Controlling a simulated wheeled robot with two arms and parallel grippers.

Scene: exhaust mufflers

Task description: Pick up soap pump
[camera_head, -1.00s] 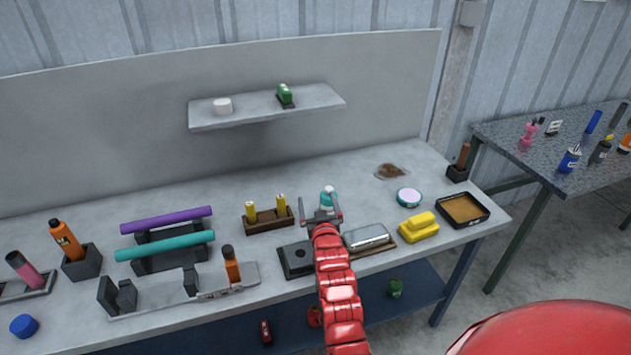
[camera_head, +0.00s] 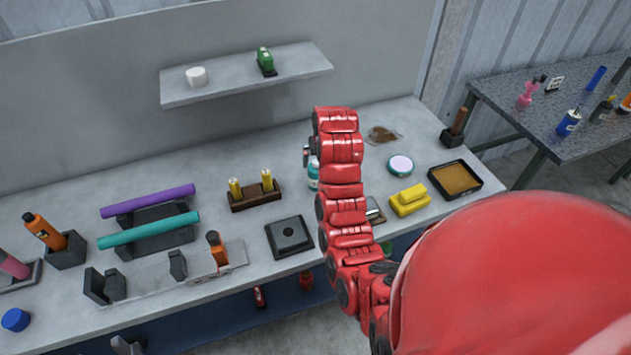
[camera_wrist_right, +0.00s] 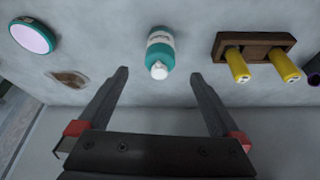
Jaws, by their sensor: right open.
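The likely soap pump is a teal bottle with a white label and white top. It stands on the workbench, partly hidden behind my right arm in the head view (camera_head: 313,178), and shows whole in the right wrist view (camera_wrist_right: 160,50). My right gripper (camera_wrist_right: 158,82) is open and empty. In the right wrist view the bottle appears just beyond the gap between the fingertips, near the middle, not touching them. In the head view the right gripper is mostly hidden by its arm. My left gripper does not clearly show.
A wooden holder with yellow pieces (camera_head: 254,200) stands left of the bottle. A round pink-topped tin (camera_head: 401,165), a brown stain (camera_head: 383,134) and a yellow object (camera_head: 409,201) lie to its right. A shelf (camera_head: 215,88) overhangs behind. A black square block (camera_head: 290,237) lies in front.

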